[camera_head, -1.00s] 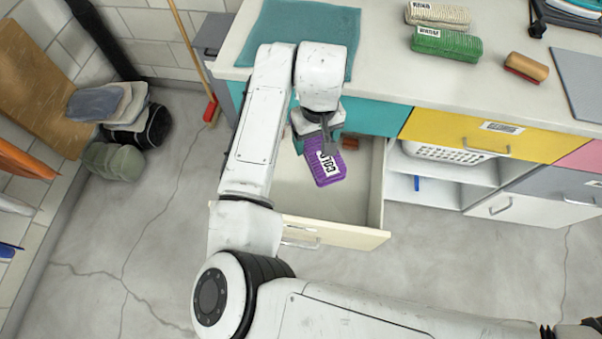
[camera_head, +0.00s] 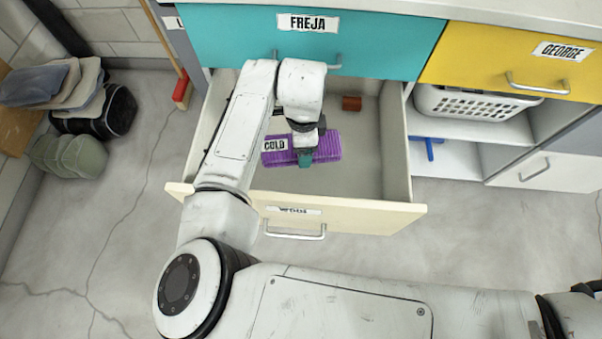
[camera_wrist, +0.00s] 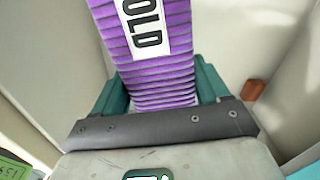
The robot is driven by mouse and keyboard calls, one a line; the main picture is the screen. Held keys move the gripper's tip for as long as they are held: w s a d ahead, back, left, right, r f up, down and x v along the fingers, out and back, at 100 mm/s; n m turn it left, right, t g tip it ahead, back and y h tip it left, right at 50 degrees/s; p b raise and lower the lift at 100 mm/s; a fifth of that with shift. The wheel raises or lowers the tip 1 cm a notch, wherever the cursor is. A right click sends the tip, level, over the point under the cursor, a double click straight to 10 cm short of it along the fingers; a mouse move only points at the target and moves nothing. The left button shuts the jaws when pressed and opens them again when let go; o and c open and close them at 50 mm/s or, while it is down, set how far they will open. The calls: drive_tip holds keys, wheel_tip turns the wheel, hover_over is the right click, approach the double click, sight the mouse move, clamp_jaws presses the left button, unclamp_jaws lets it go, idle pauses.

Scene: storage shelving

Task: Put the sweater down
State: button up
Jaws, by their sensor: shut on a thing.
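The purple folded sweater (camera_head: 327,146) has a white label reading COLD. My gripper (camera_head: 305,158) is shut on it, pointing down, with a teal finger on each side of the sweater (camera_wrist: 160,72) in the wrist view. The sweater lies level within the open cream drawer (camera_head: 350,210), whose front label appears to read WOOL. I cannot tell whether it touches the drawer floor. My arm hides part of the drawer's left side.
A small reddish-brown block (camera_head: 352,103) sits at the drawer's back. A teal drawer front (camera_head: 230,40) labelled FREJA is above. A white basket (camera_head: 470,103) stands on the shelf to the right. The drawer's right floor is clear.

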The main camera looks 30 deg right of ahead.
sight(302, 174)
wheel_tip(302, 174, down, 3)
drive_tip(key=shift+a+m+b, duration=0.1)
drive_tip(key=shift+m+b, duration=0.55)
drive_tip(key=shift+m, duration=0.45)
wheel_tip(302, 174, down, 10)
drive_tip(key=b, duration=0.2)
drive_tip(key=shift+s+r+b, duration=0.1)
drive_tip(key=shift+r+b, duration=0.1)
drive_tip(key=shift+b, duration=0.2)
drive_tip(key=shift+f, duration=0.1)
drive_tip(key=o, duration=1.2)
drive_tip(key=shift+o, duration=0.2)
wheel_tip(302, 174, up, 12)
drive_tip(key=p, duration=0.3)
